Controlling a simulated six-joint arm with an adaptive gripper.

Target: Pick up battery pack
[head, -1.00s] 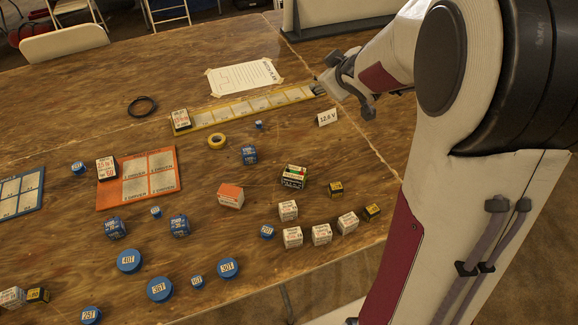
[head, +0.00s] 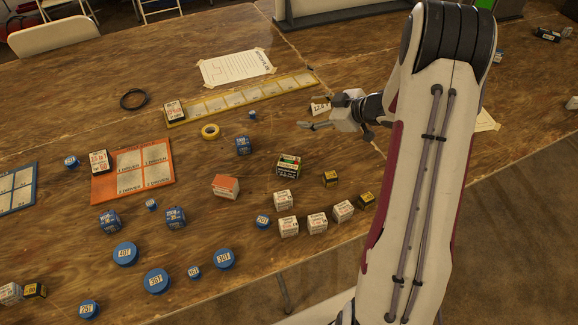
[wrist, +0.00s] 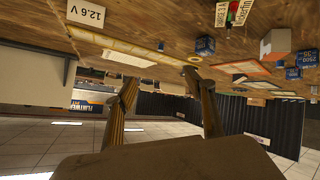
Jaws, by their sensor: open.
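Small boxes stand on the wooden table, and their print is too small to name the battery pack for certain. A dark block with a white label and green and red marks (head: 289,166) stands right of the table's middle; it also shows at the top of the wrist view (wrist: 232,12). White-topped dark boxes with red print sit on the yellow strip's left end (head: 174,111) and on the orange board (head: 101,162). My gripper (head: 330,127) is open and empty, behind and right of the green-marked block, apart from it. Both fingers (wrist: 162,80) show in the wrist view.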

